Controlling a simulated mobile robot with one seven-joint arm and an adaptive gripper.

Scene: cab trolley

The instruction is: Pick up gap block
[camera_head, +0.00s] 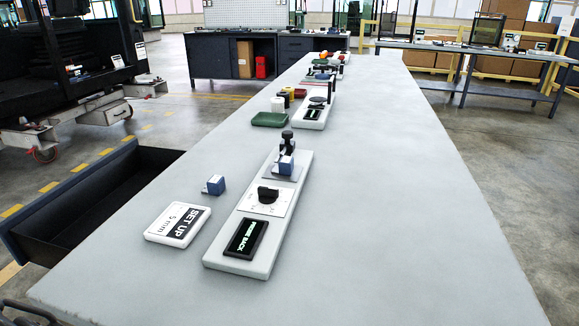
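A small blue block with a light grey tab on its left side (215,185) lies on the grey bench top, left of a long white fixture board (228,263); it looks like the gap block. Another blue block (286,166) sits on the board's far part, at a dark upright post (287,142). No label tells the two blocks apart. A white card (177,224) reading "SET UP 5 mm" lies in front of the loose block. My gripper is not recognisable in this view; the dark parts at the lower left corner are unclear.
The board carries a black knob (268,194) and a display (245,238) reading "PROBE BACK". A dark drawer (95,195) stands open left of the bench. Farther back are a green tray (269,119) and a second board (312,123). The bench's right side is clear.

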